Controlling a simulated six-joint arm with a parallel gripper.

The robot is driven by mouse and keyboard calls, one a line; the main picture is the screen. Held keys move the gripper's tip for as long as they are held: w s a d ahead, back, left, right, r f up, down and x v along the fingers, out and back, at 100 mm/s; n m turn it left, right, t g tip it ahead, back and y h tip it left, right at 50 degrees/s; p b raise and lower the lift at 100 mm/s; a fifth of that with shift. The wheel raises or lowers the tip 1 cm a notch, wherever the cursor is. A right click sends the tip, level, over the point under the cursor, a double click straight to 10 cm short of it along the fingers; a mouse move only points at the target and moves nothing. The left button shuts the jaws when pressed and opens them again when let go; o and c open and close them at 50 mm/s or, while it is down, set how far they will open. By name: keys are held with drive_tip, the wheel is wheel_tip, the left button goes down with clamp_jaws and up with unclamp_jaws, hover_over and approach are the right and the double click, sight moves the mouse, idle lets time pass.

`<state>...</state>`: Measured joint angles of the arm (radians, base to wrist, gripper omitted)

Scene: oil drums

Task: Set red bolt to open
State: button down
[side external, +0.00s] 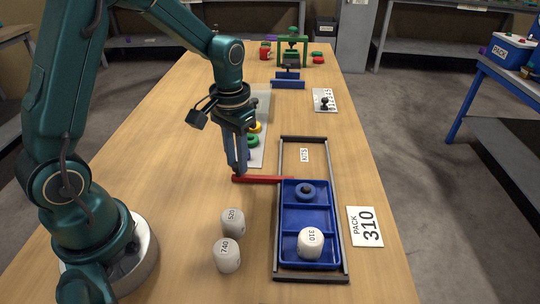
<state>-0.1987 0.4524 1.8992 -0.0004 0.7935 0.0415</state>
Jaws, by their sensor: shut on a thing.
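The red bolt (264,179) is a flat red bar lying crosswise. It runs from under my gripper on the left, across the left rail, to the far edge of the blue tray (318,221). My gripper (240,172) points down and is shut on the bolt's left end. The fingers partly hide that end. The tray sits in the near part of a dark rail frame (345,235).
White drums marked 520 (232,222) and 740 (228,255) stand left of the frame. A PACK 310 card (366,227) lies to its right. Green and yellow rings (253,140) are on a grey plate behind my gripper. The frame's far part is empty except for a label.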

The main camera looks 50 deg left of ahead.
drive_tip(key=shift+s+a+r, duration=0.1)
drive_tip(key=shift+s+a, duration=1.3)
drive_tip(key=shift+a, duration=0.15)
drive_tip(key=c, duration=0.7)
unclamp_jaws()
wheel_tip(320, 180, up, 5)
drive_tip(key=shift+r, duration=0.1)
drive_tip(key=shift+d, duration=0.1)
